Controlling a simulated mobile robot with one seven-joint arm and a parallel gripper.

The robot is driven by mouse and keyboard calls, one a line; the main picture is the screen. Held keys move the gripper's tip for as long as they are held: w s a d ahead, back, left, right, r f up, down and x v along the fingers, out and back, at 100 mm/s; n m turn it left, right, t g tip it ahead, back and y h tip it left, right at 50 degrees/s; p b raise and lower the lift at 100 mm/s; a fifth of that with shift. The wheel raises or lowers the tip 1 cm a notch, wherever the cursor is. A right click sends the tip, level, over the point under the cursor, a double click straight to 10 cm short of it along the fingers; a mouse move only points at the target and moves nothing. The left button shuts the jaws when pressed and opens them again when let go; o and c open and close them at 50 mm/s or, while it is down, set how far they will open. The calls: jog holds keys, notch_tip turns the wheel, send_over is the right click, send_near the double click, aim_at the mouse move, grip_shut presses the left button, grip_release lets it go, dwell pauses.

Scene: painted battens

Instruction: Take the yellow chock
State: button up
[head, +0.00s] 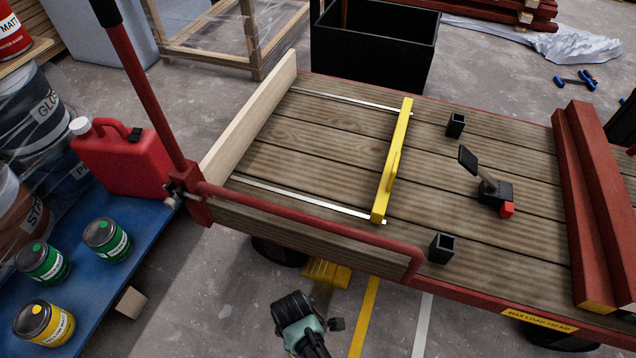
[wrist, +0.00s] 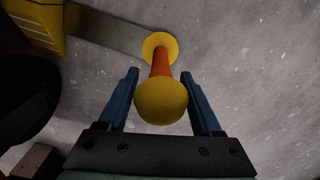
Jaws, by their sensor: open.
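The yellow chock (head: 327,272) lies on the floor at the near side of the cart, by a dark wheel. Its yellow body (wrist: 37,18) shows at the top left of the wrist view. A flat grey bar (wrist: 115,32) runs from it to a handle with a yellow collar, a red-orange grip and a round yellow knob (wrist: 160,101). My gripper (wrist: 160,74) is open, its two blue fingers either side of the handle, with visible gaps on both sides. In the head view my gripper (head: 293,307) hides the handle.
The wooden-decked cart (head: 300,135) with its red rail stands just beyond, carrying a yellow bar (head: 392,165) and red battens (head: 590,200). A blue platform (head: 110,275) with paint tins is at left. Floor in front is clear.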

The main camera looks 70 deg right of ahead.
jog(key=shift+s+f+b, duration=0.15)
jog(key=shift+f+b, duration=2.45)
jog(key=shift+f, duration=0.25)
jog(key=shift+r, duration=0.1)
grip_shut()
